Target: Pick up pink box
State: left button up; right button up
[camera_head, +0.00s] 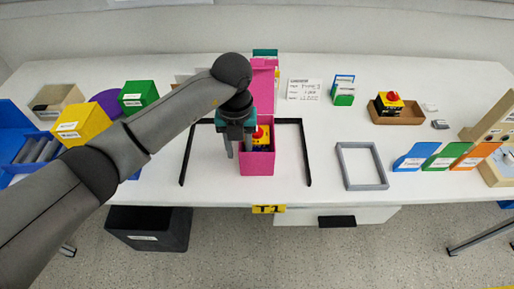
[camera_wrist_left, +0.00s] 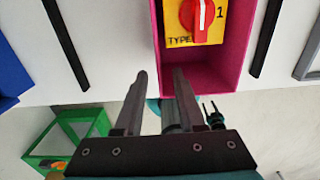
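The pink box (camera_head: 257,168) stands open-topped at the table's front edge, between the arms of a black frame. It holds a yellow switch block (camera_head: 262,140) with a red knob, which also shows in the left wrist view (camera_wrist_left: 181,41). My left gripper (camera_head: 238,153) is open and points down at the box's left side. In the left wrist view its fingers (camera_wrist_left: 160,71) are apart, with the left wall of the pink box (camera_wrist_left: 228,72) appearing between them. I cannot tell whether they touch it.
The black frame (camera_head: 306,150) flanks the box. A grey square frame (camera_head: 361,166) lies to the right. A taller pink holder (camera_head: 263,90) stands behind. Yellow (camera_head: 81,121) and green (camera_head: 139,96) boxes are at left, near my arm. A black bin (camera_head: 150,228) is below the table.

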aim_at(240, 161)
pick_arm(q)
notch_tip(240, 161, down, 5)
jog(key=shift+b, duration=0.45)
grip_shut()
jog(key=shift+r, duration=0.1)
dwell(1.0)
